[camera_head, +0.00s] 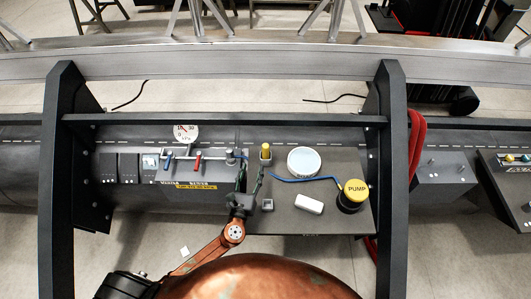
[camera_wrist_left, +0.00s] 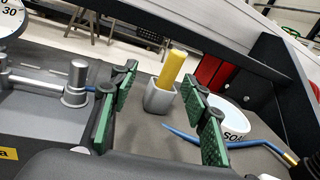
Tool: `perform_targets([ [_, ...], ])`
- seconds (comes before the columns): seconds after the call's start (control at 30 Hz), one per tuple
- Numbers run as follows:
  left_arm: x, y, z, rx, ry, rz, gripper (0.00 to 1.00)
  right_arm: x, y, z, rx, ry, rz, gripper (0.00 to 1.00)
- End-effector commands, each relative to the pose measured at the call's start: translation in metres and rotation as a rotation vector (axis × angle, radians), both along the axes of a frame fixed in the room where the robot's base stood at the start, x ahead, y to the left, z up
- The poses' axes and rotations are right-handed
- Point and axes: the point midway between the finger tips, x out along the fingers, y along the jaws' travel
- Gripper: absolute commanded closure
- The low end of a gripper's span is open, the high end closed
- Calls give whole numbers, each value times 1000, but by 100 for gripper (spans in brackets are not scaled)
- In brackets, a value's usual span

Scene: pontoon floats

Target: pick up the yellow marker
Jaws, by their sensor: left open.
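The yellow marker (camera_head: 265,150) stands upright in a small grey holder (camera_wrist_left: 160,97) on the dark work panel. In the left wrist view the marker (camera_wrist_left: 173,66) rises from the holder and leans slightly in the picture. My left gripper (camera_head: 250,178) is open, on the near side of the marker and a little to its left in the head view. In the wrist view its green-padded fingers stand apart, with the marker and holder showing in the gap between them, beyond the fingers. Nothing is held. My right gripper is not in view.
Right of the marker are a white soap bowl (camera_head: 303,162), a blue hose (camera_head: 290,179), a white block (camera_head: 309,204) and a yellow-topped pump (camera_head: 355,191). A small grey square cup (camera_head: 267,205) is nearer. Pipes with valves and a gauge (camera_head: 186,133) stand left. A dark frame bar (camera_head: 230,120) crosses behind.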

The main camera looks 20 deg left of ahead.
Motion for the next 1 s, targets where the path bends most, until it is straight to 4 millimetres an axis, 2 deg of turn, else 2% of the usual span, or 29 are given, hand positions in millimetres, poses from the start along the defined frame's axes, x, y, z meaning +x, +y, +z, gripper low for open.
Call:
perform_targets([
  [0.07,5,-13,-4,86,-2,-43,57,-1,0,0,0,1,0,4],
  [0.17,16,-19,-6,126,-4,-63,57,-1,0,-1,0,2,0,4],
  [0.4,56,-19,-6,123,-5,-61,57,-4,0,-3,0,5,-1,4],
  [0.67,76,-18,-4,120,-4,-59,57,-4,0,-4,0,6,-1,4],
  [1.0,120,-21,-3,120,-3,-59,57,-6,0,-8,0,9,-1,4],
])
